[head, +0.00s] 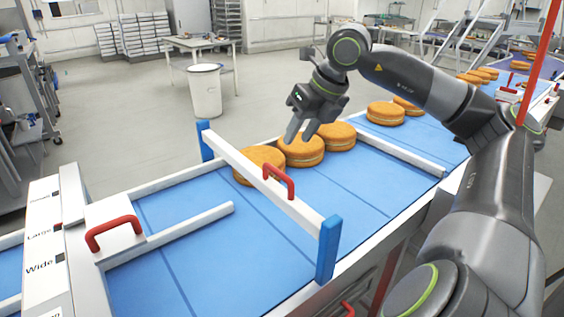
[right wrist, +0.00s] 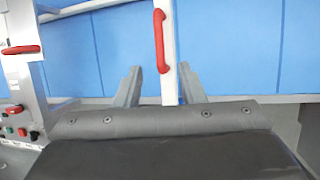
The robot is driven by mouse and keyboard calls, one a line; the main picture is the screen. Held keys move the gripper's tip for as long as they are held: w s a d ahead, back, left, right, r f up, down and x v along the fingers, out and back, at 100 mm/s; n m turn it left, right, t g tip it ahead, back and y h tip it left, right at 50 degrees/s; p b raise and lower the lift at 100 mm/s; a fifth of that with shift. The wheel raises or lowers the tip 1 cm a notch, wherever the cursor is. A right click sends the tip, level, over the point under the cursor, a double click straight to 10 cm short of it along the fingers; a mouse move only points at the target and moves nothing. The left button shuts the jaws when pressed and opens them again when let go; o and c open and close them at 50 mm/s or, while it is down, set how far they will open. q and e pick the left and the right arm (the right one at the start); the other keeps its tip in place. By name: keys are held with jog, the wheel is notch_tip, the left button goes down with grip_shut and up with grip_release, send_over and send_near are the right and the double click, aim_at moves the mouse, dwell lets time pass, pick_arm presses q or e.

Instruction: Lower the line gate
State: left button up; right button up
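The line gate (head: 240,167) is a white bar with a red handle (head: 278,181), spanning the blue belt between two blue end posts. The bar sits near the tops of the posts, above the belt. It also shows in the right wrist view (right wrist: 169,85), its red handle (right wrist: 160,42) upright in the picture. My right gripper (head: 300,136) is open and empty, pointing down above the belt near the gate. In the right wrist view its two fingers (right wrist: 160,86) appear on either side of the bar; contact cannot be told. My left gripper is not in view.
Several round filled cakes (head: 304,150) lie on the blue belt (head: 345,190) beyond the gate, one close behind the bar. A white guide with another red handle (head: 113,232) is at the left, next to a labelled white panel (head: 44,245). The belt before the gate is clear.

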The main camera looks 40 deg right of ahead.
jog(key=p+x, duration=0.2)
jog(key=x, duration=0.8)
jog(key=shift+f, duration=0.1)
grip_shut()
